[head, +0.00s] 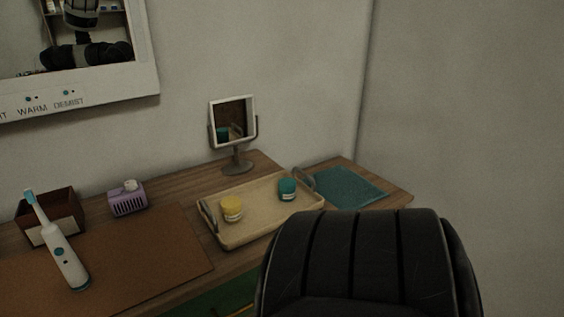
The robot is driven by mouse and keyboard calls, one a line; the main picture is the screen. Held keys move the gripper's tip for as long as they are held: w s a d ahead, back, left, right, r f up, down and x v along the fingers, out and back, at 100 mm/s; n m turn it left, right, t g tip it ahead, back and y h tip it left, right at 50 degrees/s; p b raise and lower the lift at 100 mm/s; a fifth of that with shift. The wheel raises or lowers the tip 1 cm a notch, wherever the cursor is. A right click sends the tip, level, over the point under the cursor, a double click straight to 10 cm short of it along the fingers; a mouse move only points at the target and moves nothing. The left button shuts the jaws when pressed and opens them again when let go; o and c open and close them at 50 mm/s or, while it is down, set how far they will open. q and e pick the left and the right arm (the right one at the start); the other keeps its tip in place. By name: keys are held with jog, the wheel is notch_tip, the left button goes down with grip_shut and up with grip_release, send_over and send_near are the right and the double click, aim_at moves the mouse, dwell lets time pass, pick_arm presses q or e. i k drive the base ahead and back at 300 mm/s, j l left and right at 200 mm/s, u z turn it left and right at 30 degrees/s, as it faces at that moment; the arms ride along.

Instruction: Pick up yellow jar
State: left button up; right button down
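The yellow jar (232,209) stands upright in the left part of a beige tray (254,234) on the wooden counter. It has a yellow lid and a pale label low on its side. A teal jar (287,189) stands in the same tray, to the right and farther back, apart from the yellow one. Neither of my grippers shows in the head view.
A small mirror (238,169) on a stand is behind the tray. A teal mat (346,187) lies right of it. A toothbrush (62,252), brown box (49,217) and purple holder (127,201) are left. A black chair (365,265) blocks the front right.

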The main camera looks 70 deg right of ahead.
aim_at(231, 206)
jog(key=z, duration=1.7)
